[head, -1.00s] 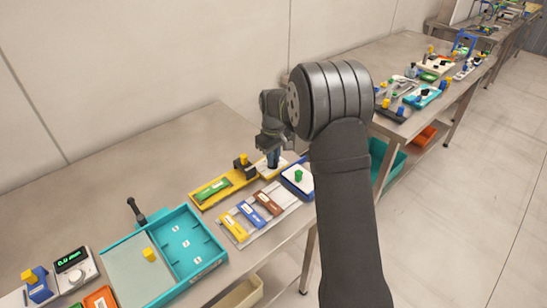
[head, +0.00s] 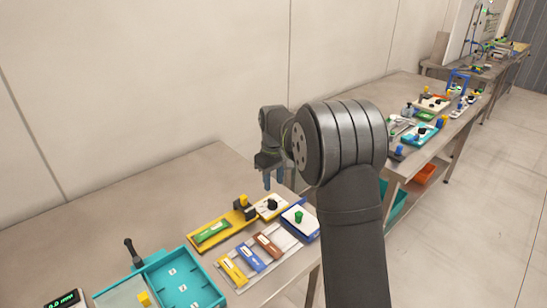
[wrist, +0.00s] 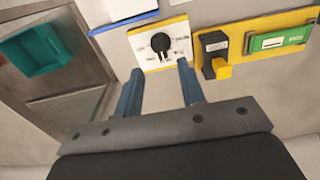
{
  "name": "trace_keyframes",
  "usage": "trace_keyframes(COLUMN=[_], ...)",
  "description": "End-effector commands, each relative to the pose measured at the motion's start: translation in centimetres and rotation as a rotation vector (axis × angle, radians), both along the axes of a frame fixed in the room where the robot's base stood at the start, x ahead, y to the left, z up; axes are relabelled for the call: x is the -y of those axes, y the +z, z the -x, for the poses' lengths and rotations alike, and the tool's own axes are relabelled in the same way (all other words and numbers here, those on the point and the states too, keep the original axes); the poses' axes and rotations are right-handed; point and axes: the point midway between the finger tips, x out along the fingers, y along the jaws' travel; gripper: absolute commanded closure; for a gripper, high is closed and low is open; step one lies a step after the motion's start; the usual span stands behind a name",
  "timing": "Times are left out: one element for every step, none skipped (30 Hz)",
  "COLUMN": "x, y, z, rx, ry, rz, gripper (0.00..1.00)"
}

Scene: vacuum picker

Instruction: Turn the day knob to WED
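The day knob (head: 272,205) is a black round knob on a white plate with a yellow border, on the near table's right part. In the wrist view the knob (wrist: 160,42) lies just beyond my fingertips, with small dark labels around it, too small to read. I cannot tell which day it points to. My gripper (wrist: 160,68) has two blue fingers, spread apart with nothing between them. In the head view my gripper (head: 274,180) hangs above the knob plate, apart from it.
A yellow panel (head: 196,243) with a green strip and a black block with a yellow lever (wrist: 222,70) adjoins the plate. A blue-edged box (head: 312,231) with a green knob stands on the other side. A teal tray (head: 209,297) sits further left.

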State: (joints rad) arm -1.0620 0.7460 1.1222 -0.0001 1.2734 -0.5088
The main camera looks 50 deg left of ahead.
Motion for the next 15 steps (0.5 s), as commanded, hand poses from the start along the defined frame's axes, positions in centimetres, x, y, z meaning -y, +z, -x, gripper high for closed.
trace_keyframes(x=[0.0, -0.1, -0.1, 0.0, 0.0, -0.1, 0.0, 0.0, 0.0, 0.0, 0.0, 0.0, 0.0, 0.0, 0.0], y=[1.4, 2.2, 3.1, 3.8, 4.5, 5.3, 5.9, 6.5, 7.1, 7.5, 8.0, 8.4, 8.7, 8.9, 9.2], z=[0.0, 0.0, 0.0, 0.0, 0.0, 0.0, 0.0, 0.0, 0.0, 0.0, 0.0, 0.0, 0.0, 0.0, 0.0], rx=[0.002, 0.002, 0.002, 0.002, 0.002, 0.002, 0.002, 0.002, 0.001, 0.001, 0.001, 0.001, 0.0, 0.0, 0.0], ry=[0.0, 0.0, 0.0, 0.0, 0.0, 0.0, 0.0, 0.0, 0.0, 0.0, 0.0, 0.0, 0.0, 0.0, 0.0], rz=[-0.004, -0.004, -0.003, -0.003, -0.004, -0.003, -0.003, -0.003, -0.002, -0.001, -0.002, -0.001, 0.0, 0.0, 0.0], gripper=[0.64, 0.64, 0.64, 0.64, 0.64, 0.64, 0.64, 0.64, 0.64, 0.64, 0.64, 0.64, 0.64, 0.64, 0.64])
